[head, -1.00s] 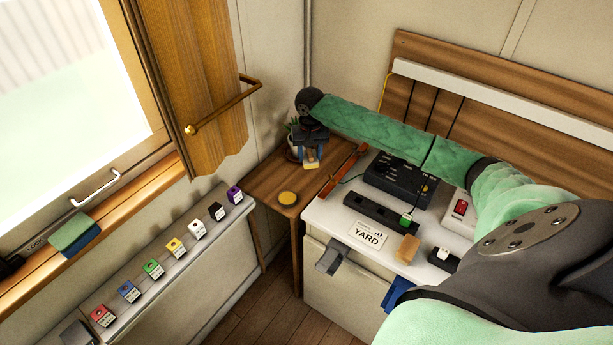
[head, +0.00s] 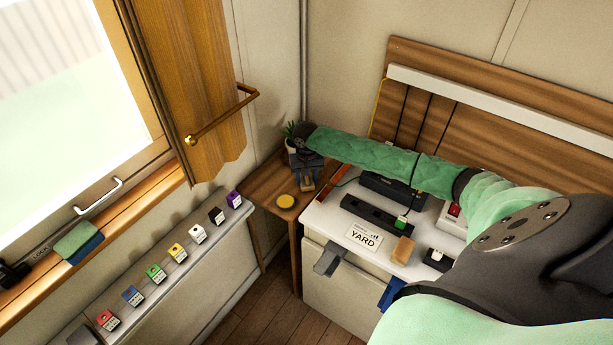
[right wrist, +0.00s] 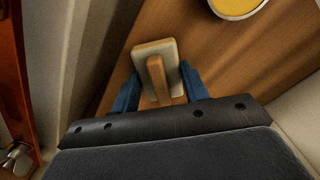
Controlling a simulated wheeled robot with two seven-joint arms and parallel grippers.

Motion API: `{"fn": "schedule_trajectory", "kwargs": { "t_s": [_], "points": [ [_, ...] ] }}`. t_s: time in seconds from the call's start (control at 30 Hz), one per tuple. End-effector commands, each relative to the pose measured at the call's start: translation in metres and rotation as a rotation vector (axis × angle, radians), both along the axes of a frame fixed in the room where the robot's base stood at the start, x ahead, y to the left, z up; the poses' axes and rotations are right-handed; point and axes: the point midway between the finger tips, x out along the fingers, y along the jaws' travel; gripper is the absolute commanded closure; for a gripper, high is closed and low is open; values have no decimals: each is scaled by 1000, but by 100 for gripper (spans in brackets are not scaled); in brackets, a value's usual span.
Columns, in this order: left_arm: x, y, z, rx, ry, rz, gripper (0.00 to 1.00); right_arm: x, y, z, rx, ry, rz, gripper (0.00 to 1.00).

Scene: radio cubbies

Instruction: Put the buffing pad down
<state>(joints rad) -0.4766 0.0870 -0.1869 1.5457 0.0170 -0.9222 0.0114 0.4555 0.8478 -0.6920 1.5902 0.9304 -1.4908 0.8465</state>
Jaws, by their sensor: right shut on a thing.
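The buffing pad (right wrist: 150,55) is a pale block with a wooden grip. In the right wrist view it sits between the blue fingers of my right gripper (right wrist: 158,88), which is shut on its grip. In the head view the pad (head: 307,186) shows small under my right gripper (head: 306,180), over the wooden corner shelf (head: 262,187). I cannot tell whether the pad touches the wood.
A round yellow-topped thing (head: 285,201) lies on the shelf near the pad. To the right are a red-brown bar (head: 334,180) and a white counter with a YARD card (head: 364,237). A curtain rail (head: 222,115) juts out at left.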

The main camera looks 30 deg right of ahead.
Motion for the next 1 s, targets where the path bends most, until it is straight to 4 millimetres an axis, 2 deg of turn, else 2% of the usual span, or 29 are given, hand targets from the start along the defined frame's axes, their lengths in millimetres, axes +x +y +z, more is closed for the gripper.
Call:
{"fn": "schedule_trajectory", "kwargs": {
  "t_s": [0.37, 0.4, 0.5, 0.87, 1.0],
  "points": [
    [0, 1, -2, 1, -1, 0, 11, 0, 0, -3, 0, 0, 0, 77],
    [-1, 1, -3, 1, -1, 0, 11, 0, 0, -3, 0, 0, 0, 52],
    [0, 1, -3, 1, -2, 0, 11, 0, 0, -3, 0, 0, 0, 34],
    [0, 1, -4, 1, 0, 0, 11, 0, 0, -1, 0, -1, 0, 34],
    [0, 0, -2, 0, 7, 2, 11, 1, 0, 13, -1, -2, 0, 34]
  ]
}}
